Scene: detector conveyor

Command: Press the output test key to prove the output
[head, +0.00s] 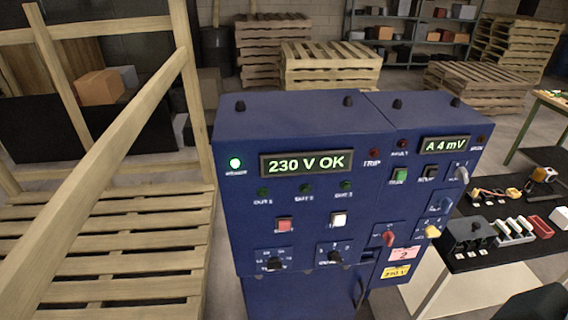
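A blue control cabinet (300,125) stands upright in the middle of the head view. Its left display (306,163) reads "230 V OK" and its right display (444,145) reads "A 4 mV". A green lamp (235,162) is lit at the upper left. Three dim green lamps, the left one (263,191) included, sit under the left display. Below are a red key (284,225) and a white key (338,220). A green key (399,175) and a black key (430,172) sit on the right section. I cannot read which is the output test key.
Two rotary knobs (275,263) sit low on the panel; a red handle (389,238) and a yellow handle (432,231) are at its right. A black bench (490,255) with small parts stands right. A wooden frame (120,130) and pallet (100,250) stand left.

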